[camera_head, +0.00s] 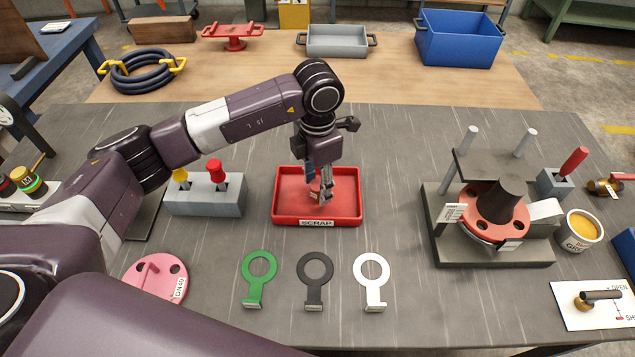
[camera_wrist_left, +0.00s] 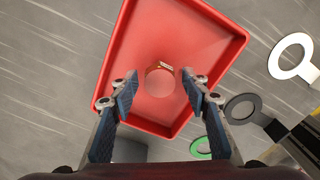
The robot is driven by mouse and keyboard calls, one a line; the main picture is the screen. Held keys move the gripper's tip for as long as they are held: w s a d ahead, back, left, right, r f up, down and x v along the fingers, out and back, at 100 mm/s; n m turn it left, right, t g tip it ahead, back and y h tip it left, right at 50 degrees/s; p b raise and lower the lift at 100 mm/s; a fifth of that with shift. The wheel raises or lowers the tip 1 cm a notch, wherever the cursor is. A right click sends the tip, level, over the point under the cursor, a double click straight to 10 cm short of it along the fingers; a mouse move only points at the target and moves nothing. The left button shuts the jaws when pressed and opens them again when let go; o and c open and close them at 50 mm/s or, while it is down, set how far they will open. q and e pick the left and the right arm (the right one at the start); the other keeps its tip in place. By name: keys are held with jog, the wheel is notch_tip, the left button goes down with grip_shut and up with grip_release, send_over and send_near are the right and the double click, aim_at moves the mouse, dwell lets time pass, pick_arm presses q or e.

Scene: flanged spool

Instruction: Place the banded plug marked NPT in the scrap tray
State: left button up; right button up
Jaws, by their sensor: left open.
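The red scrap tray (camera_head: 287,213), labelled SCRAP, lies in the middle of the grey table. It also shows in the left wrist view (camera_wrist_left: 213,22). A red round plug (camera_wrist_left: 159,84) with a tan-gold band at one edge lies on the tray floor; no marking on it is readable. My left gripper (camera_head: 322,194) is over the tray, and its fingers partly hide the plug in the head view. In the left wrist view the left gripper (camera_wrist_left: 160,92) is open, its fingertips apart on either side of the plug, with nothing held between them. My right gripper is not in view.
A grey block (camera_head: 205,201) with yellow and red plugs stands left of the tray. Banded plugs (camera_head: 28,182) sit at the far left. Green, black and white ring tags (camera_head: 259,265) lie in front. A fixture with a red flanged spool (camera_head: 497,207) stands right. Table between tray and fixture is clear.

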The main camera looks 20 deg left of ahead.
aim_at(317, 185)
pick_arm(q)
jog(key=shift+r, duration=0.1)
jog(key=shift+r, duration=0.25)
notch_tip(317, 185, up, 12)
jog(key=b, duration=0.2)
jog(key=shift+f, duration=0.2)
